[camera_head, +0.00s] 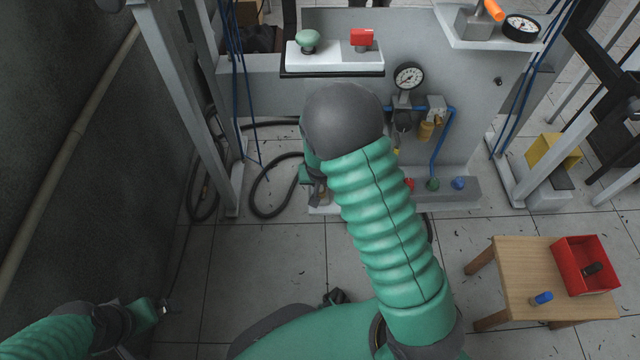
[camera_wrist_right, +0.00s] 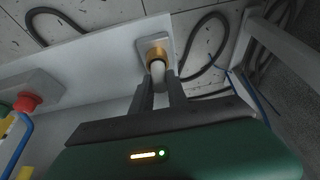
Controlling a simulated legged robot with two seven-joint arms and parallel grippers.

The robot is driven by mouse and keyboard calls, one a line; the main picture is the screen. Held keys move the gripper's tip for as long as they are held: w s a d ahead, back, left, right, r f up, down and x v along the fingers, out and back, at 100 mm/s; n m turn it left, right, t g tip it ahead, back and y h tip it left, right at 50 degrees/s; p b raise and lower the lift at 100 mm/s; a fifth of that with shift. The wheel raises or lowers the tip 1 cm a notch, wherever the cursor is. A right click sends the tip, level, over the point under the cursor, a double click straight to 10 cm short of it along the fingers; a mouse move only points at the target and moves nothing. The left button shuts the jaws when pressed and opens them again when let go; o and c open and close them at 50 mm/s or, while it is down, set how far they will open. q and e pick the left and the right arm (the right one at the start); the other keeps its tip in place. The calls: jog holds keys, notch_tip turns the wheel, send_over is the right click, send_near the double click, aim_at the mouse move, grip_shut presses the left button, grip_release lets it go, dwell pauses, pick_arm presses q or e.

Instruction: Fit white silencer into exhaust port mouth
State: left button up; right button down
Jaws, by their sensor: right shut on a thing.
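In the right wrist view, my right gripper (camera_wrist_right: 160,88) is shut on the white silencer (camera_wrist_right: 158,72), a short pale cylinder between the two dark fingers. Its far end meets the brass exhaust port mouth (camera_wrist_right: 155,52) on a small light plate. I cannot tell whether the end is inside the mouth or only in front of it. In the head view, my right arm covers most of this spot, and the right gripper (camera_head: 319,194) shows only in part. My left gripper (camera_head: 163,308) is low at the left, away from the panel; its jaws are too small to read.
A grey panel carries a gauge (camera_head: 409,76), a white box (camera_head: 334,60) with green and red buttons, and blue tubing. Black hoses (camera_head: 268,190) curl at the left. A wooden stool (camera_head: 530,280) with a red bin (camera_head: 585,252) and a blue-ended part (camera_head: 542,298) stands at right.

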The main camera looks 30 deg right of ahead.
jog(key=shift+f, duration=0.15)
jog(key=c, duration=1.3)
grip_release()
